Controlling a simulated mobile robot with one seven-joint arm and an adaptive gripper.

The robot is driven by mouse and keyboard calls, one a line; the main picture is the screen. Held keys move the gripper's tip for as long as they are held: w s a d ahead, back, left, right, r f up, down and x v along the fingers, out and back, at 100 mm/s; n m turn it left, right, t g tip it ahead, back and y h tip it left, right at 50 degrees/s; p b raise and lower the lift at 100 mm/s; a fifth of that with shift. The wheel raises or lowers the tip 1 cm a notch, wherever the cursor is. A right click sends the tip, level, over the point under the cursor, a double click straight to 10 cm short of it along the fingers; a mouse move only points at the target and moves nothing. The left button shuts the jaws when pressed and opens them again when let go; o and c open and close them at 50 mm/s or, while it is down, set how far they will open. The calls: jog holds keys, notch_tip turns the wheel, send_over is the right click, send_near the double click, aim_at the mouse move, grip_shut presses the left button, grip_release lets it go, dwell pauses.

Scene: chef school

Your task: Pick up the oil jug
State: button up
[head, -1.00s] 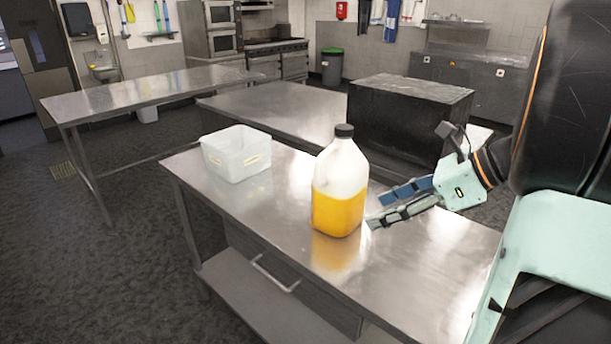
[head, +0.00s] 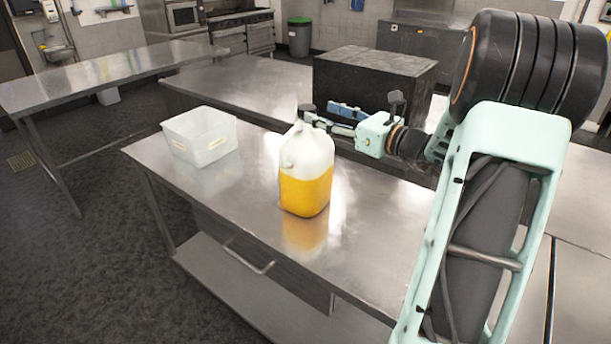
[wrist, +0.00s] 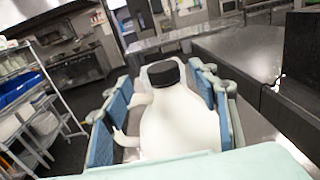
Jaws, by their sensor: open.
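The oil jug (head: 306,170) is a translucent jug with yellow oil in its lower half and a black cap. It stands upright on the steel table (head: 250,222). My gripper (head: 325,115) is at the height of the jug's neck, coming from the right in the head view. In the wrist view the jug's white top and black cap (wrist: 163,73) lie between the two blue-padded fingers of my gripper (wrist: 160,105). The fingers are open, one on each side. Contact with the jug cannot be told. The jug's lower part is hidden in the wrist view.
A white plastic bin (head: 200,137) stands on the table left of the jug. A large black box (head: 370,85) stands behind my gripper on another steel table. A further steel table (head: 105,75) is at the left. The table front beside the jug is clear.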

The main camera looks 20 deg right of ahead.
aim_at(306, 107)
jog(key=shift+p+x, duration=0.75)
jog(key=shift+x, duration=2.4)
jog(key=shift+d, duration=0.15)
jog(key=shift+c, duration=0.5)
grip_shut()
jog(key=shift+w+r, duration=0.15)
jog(key=shift+r, duration=0.15)
